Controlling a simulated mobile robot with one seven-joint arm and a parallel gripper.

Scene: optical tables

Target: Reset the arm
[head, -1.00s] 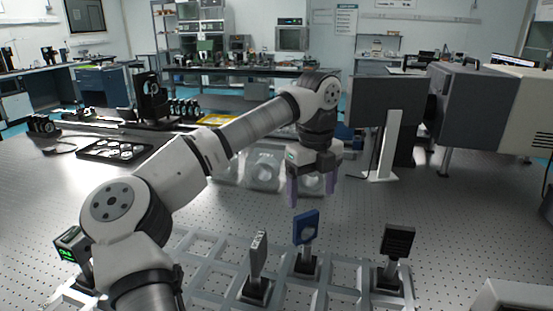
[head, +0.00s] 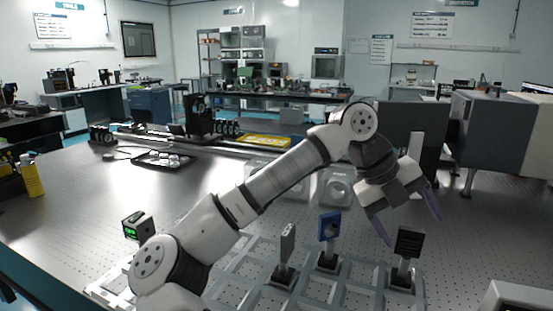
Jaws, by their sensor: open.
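My gripper (head: 408,219) is open and empty, with its two purple fingers spread and tilted down to the right. It hangs above the right part of the grey rack (head: 243,268). One finger shows just above a black plate on a post (head: 409,243) in the picture; I cannot tell the gap in depth. My arm (head: 265,190) stretches from the lower left up to an elbow and bends down to the gripper.
In the rack stand a blue mount (head: 329,226), a grey slim mount (head: 287,243) and a device with a green display (head: 137,225).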

